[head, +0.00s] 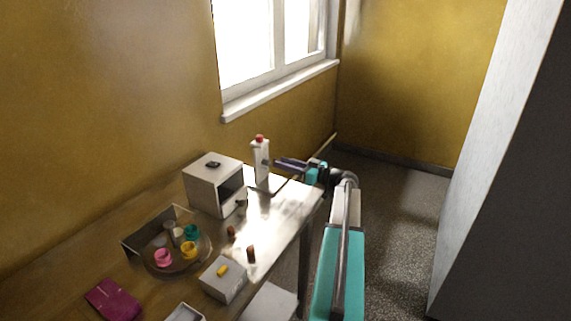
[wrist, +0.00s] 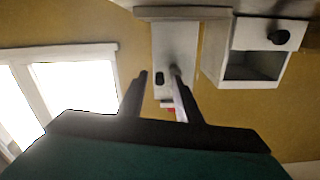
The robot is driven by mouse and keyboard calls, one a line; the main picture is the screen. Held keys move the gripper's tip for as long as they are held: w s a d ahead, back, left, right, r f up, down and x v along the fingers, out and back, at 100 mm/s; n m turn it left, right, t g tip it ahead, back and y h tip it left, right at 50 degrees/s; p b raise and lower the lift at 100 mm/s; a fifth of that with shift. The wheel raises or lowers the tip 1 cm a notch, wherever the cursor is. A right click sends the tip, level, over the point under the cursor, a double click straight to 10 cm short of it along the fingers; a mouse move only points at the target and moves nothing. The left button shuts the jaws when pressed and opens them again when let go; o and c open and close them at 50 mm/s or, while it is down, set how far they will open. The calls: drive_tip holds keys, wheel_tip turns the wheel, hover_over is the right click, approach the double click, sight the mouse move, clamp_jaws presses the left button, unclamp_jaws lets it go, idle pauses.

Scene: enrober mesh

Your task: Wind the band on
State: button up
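A white upright unit (head: 261,162) with a red top stands at the far end of the table. It also shows upside down in the wrist view (wrist: 173,45), with a dark oval spot on its face and red beyond. My gripper (head: 277,161) is level with this unit, just to its right. In the wrist view my gripper's fingers (wrist: 159,72) are spread, with the unit's face between and behind them. A grey bar-like part lies by the right fingertip; I cannot tell whether they touch. I cannot make out a band on the unit.
A grey-white box (head: 203,188) with an open dark front and a knob stands left of the unit. Nearer are a round tray (head: 157,268) with coloured cups, a small grey block (head: 215,286) with a yellow piece, brown pieces and a maroon cloth (head: 113,299).

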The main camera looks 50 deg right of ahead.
drive_tip(key=shift+c, duration=0.4)
clamp_jaws()
drive_tip(key=shift+f+m+b, duration=0.15)
drive_tip(key=shift+m+b, duration=0.25)
drive_tip(key=shift+b, duration=0.05)
